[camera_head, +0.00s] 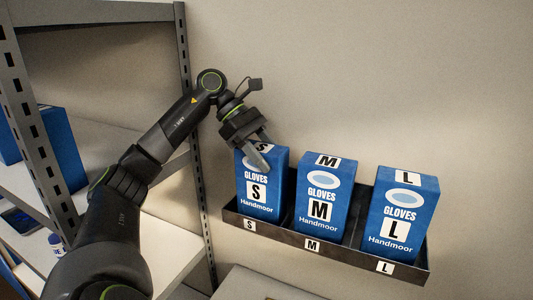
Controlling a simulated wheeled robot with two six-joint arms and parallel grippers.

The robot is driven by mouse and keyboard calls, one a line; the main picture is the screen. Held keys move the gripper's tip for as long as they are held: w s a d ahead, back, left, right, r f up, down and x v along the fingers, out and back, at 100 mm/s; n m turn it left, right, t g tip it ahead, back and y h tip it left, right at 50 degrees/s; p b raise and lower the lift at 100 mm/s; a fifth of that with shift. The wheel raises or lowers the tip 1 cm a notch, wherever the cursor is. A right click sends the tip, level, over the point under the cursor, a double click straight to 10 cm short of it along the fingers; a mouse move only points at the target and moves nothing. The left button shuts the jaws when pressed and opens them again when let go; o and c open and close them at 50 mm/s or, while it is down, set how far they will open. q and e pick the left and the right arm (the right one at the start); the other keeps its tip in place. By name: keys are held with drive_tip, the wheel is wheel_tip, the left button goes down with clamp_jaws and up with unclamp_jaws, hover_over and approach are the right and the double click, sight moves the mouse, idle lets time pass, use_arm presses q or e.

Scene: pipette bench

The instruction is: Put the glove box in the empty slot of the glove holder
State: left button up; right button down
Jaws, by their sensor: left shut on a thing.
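The blue glove box marked S (262,199) stands upright in the left slot of the dark glove holder (325,250) on the wall, behind the S label. My left gripper (262,150) is shut on the top of this box, reaching it from above. The M glove box (318,205) stands in the middle slot and the L glove box (400,215) in the right slot. The bottoms of the boxes are hidden by the holder's front wall. My right gripper is not in view.
A metal shelf unit (38,130) stands at the left, with blue boxes (62,150) and a small bottle (56,243) on its boards. A pale surface (250,284) lies below the holder. The wall to the right is bare.

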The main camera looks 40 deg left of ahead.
use_arm(q)
drive_tip(key=o, duration=1.5)
drive_tip(key=shift+a+r, duration=0.2)
drive_tip(key=b+v, duration=0.1)
drive_tip(key=v, duration=0.7)
drive_tip(key=shift+s+a+r, duration=0.1)
drive_tip(key=shift+a+r, duration=0.05)
drive_tip(key=shift+r, duration=0.15)
drive_tip(key=p+v, duration=0.2)
drive_tip(key=v, duration=0.1)
drive_tip(key=shift+s, duration=0.1)
